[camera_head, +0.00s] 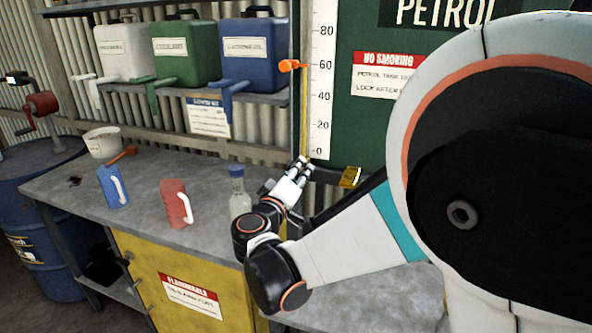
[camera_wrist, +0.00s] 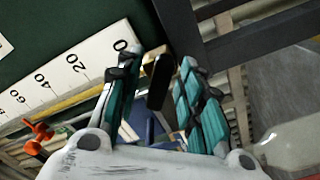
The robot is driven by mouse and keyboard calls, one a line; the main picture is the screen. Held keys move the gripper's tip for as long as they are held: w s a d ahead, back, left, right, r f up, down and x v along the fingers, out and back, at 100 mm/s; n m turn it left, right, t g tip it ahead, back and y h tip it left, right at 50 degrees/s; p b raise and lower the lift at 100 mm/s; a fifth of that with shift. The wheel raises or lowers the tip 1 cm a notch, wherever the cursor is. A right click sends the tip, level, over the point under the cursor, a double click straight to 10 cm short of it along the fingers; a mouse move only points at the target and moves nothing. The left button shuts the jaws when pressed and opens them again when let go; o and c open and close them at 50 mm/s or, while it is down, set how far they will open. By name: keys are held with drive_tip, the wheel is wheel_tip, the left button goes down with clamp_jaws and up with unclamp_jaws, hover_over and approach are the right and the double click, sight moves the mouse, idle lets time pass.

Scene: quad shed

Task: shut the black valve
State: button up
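My gripper (camera_head: 300,166) is at the foot of the white gauge scale on the green petrol tank, near the 0 mark. In the wrist view its two fingers (camera_wrist: 155,65) stand apart. A small black lever (camera_wrist: 157,82), which looks like the black valve, shows between them, closer to the left finger in the picture. I cannot tell whether a finger touches it. In the head view my fingers hide the black valve. An orange fitting (camera_head: 290,66) sits on the gauge tube near the 60 mark and also shows in the wrist view (camera_wrist: 38,137).
A clear bottle (camera_head: 240,195) stands on the workbench (camera_head: 142,185) just left of my gripper. A red jug (camera_head: 175,203) and a blue jug (camera_head: 110,186) stand further left. A dark bracket (camera_head: 327,178) with a yellow end is right of my gripper. Jerrycans fill the shelf behind.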

clamp_jaws()
drive_tip(key=n, duration=0.4)
drive_tip(key=shift+n, duration=1.7)
unclamp_jaws()
